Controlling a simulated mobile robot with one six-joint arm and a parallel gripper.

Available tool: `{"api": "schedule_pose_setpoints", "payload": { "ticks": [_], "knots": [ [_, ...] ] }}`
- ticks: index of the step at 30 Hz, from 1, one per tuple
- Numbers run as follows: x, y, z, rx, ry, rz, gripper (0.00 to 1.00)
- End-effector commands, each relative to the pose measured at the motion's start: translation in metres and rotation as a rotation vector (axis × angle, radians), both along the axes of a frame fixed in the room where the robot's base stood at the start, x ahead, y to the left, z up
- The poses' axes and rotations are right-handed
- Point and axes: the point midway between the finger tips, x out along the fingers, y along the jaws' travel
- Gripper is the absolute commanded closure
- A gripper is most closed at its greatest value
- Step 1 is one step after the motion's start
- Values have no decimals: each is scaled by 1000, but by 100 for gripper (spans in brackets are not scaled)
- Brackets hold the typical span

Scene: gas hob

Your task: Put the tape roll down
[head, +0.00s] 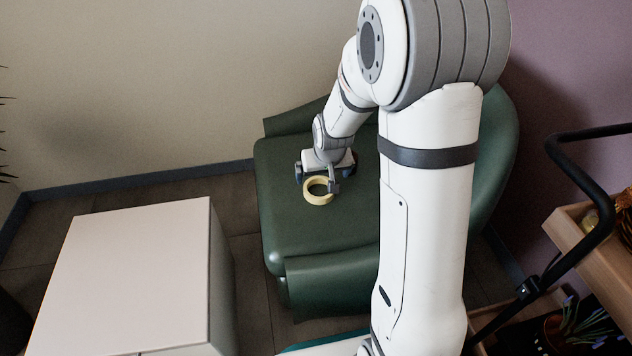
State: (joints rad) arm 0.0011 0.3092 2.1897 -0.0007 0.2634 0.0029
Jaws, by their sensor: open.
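A yellow tape roll (309,197) lies flat on the seat of a dark green armchair (279,221), near its left part. My gripper (318,188) is just over the roll and open. One finger shows at the roll's right rim; whether it touches the roll I cannot tell. My arm hides part of the chair's back and seat.
A white cabinet (135,275) with a bare flat top stands at the left front. A wooden shelf trolley (575,228) with a black handle stands at the right, with a plant low down. The seat around the roll is clear.

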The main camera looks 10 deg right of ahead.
Motion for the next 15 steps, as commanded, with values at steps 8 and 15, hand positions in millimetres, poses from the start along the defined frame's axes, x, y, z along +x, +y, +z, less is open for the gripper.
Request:
{"api": "schedule_pose_setpoints", "payload": {
  "ticks": [8,15],
  "knots": [
    [15,0,-28,-1,-14,0,0],
    [21,1,-47,0,-14,1,0]
  ]
}}
